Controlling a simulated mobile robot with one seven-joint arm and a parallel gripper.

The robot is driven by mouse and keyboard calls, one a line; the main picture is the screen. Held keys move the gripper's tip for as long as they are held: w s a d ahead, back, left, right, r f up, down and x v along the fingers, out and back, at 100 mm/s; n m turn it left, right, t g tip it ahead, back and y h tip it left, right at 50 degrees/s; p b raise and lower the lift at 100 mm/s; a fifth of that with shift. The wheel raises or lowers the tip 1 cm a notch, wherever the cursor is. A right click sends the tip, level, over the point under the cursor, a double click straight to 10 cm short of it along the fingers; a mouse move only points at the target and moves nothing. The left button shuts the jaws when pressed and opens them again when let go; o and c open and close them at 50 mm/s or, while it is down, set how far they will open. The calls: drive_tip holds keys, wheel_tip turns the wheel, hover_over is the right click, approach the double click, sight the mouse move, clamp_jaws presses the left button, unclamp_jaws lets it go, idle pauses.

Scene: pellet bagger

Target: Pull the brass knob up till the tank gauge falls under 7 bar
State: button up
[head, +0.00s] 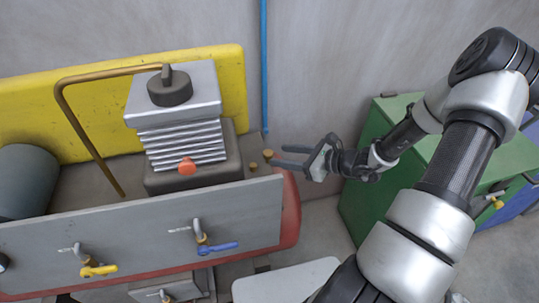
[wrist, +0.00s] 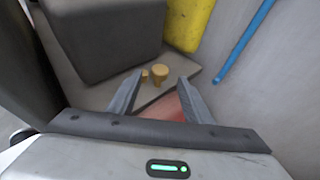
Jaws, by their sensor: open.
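Two small brass-coloured pieces stand at the right end of the machine's deck. The larger, with a flared top, looks like the brass knob (head: 267,154); in the wrist view it (wrist: 157,76) lies in line with the gap between my fingers. The smaller brass piece (head: 253,166) is just left of it, and also shows in the wrist view (wrist: 144,75). My gripper (head: 277,156) is open and empty, its fingers pointing left at the knob. I cannot tell whether the tips reach past it. I can make out no gauge reading.
A dark block with a ribbed grey compressor head (head: 183,147) and an orange knob stands left of the brass pieces. A grey front panel (head: 140,235) carries yellow and blue valve levers. A blue pipe (head: 264,65) runs up the wall behind; a green cabinet (head: 365,190) stands right.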

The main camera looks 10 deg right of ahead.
sight(269, 152)
drive_tip(key=x, duration=0.6)
drive_tip(key=shift+w+a+f, duration=0.1)
drive_tip(key=shift+a, duration=0.05)
drive_tip(key=c, duration=1.1)
drive_tip(key=shift+r+p, duration=0.3)
drive_tip(key=shift+r, duration=0.5)
drive_tip(key=shift+w, duration=0.1)
drive_tip(key=shift+r, duration=0.25)
